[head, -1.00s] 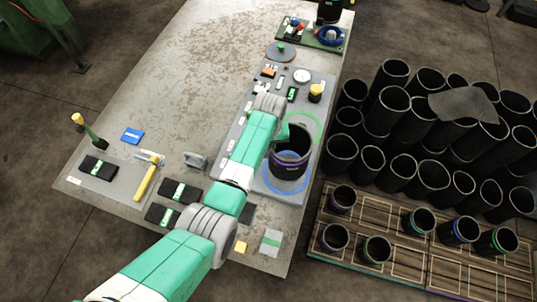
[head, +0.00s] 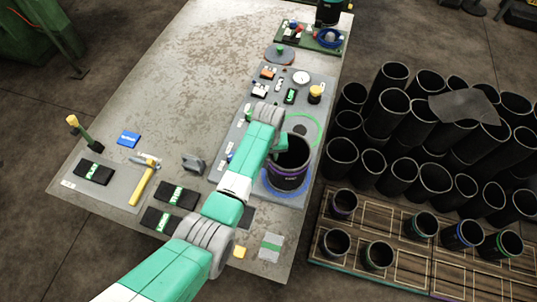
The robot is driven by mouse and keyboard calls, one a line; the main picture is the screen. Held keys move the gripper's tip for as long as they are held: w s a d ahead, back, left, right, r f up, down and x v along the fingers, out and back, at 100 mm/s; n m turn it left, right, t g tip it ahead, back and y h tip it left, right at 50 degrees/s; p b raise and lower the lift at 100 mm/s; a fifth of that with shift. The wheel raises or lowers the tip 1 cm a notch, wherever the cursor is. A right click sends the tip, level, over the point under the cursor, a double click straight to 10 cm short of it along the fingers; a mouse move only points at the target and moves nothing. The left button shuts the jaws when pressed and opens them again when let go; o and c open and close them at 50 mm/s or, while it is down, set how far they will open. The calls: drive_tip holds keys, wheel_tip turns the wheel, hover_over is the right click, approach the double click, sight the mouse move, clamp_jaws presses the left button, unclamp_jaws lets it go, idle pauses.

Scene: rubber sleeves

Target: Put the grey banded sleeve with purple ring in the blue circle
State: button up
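The dark sleeve (head: 289,171) with a purple ring stands upright over the blue circle (head: 297,193) on the grey mat at the table's right side. The circle's front arc and sides show around its base; the rest is hidden behind the sleeve. I cannot tell whether its base touches the mat. My gripper (head: 281,146) is at the left part of the sleeve's rim and appears shut on its wall. The fingertips are mostly hidden by the arm and the sleeve.
A green circle (head: 318,127) lies just behind the sleeve. A dial gauge (head: 301,77) and a yellow-topped item (head: 315,93) stand farther back on the mat. Several dark sleeves (head: 427,178) crowd the right, with ringed ones on a wooden pallet (head: 400,262). The table's back left is clear.

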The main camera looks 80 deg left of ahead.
wheel_tip(320, 180, up, 12)
drive_tip(key=shift+r+p, duration=0.15)
drive_tip(key=shift+p, duration=0.25)
drive_tip(key=w+d+r+m+t+y, duration=0.3)
drive_tip(key=w+d+r+t, duration=0.15)
drive_tip(key=w+r, duration=0.6)
drive_tip(key=w+d+r+m+t+y, duration=0.2)
drive_tip(key=w+d+r+m+t, duration=0.15)
drive_tip(key=w+d+r, duration=0.45)
drive_tip(key=w+d+r+m+t, duration=0.2)
drive_tip(key=w+d+r+t, duration=0.1)
drive_tip(key=d+r, duration=0.4)
drive_tip(key=w+d+r+m+t, duration=0.1)
drive_tip(key=w+d+r+t, duration=0.25)
drive_tip(key=r, duration=0.55)
drive_tip(key=s+d+r+m+t+h, duration=0.2)
drive_tip(key=s+d+r+t, duration=0.3)
drive_tip(key=d+r, duration=0.6)
drive_tip(key=s+d+r+m+t+h, duration=0.3)
drive_tip(key=s+d+r, duration=0.5)
drive_tip(key=d+r, duration=0.3)
drive_tip(key=shift+r+m+t, duration=0.25)
drive_tip(key=shift+m+t, duration=0.4)
drive_tip(key=shift+t, duration=0.6)
